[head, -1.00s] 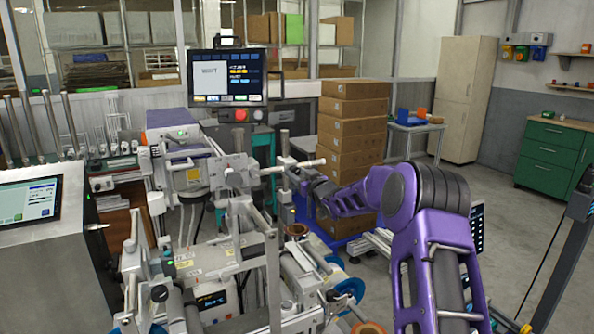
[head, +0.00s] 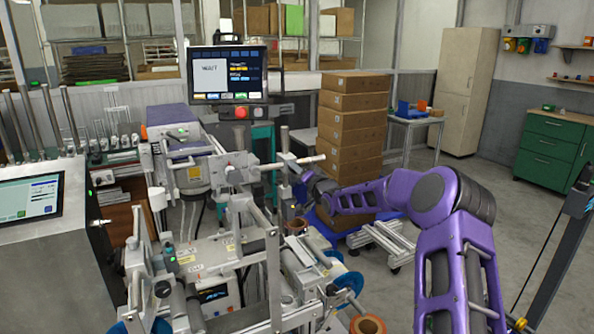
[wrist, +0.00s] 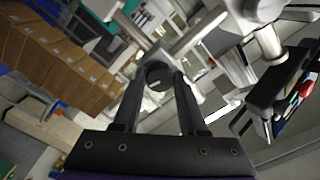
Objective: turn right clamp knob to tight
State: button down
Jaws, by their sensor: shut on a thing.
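The clamp knob (wrist: 158,76) is a dark round cap with a small pale mark on its face, in the upper middle of the wrist view. My gripper (wrist: 158,82) has its two black fingers on either side of the knob and is shut on it. In the head view my gripper (head: 298,172) is at the clamp on the machine's right side, by a pale horizontal bar (head: 308,160). The knob cannot be made out in that view. I cannot read the knob's tight or loose setting.
The metal winding machine (head: 215,255) fills the centre and lower left. A screen (head: 228,75) stands behind it. Stacked cardboard boxes (head: 352,130) stand on a blue pallet behind my arm. Open floor (head: 480,200) lies to the right.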

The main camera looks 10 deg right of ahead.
jog(key=shift+m, duration=1.4)
jog(key=shift+c, duration=2.2)
grip_release()
jog(key=shift+s, duration=0.1)
jog(key=v, duration=1.7)
jog(key=shift+b, duration=0.4)
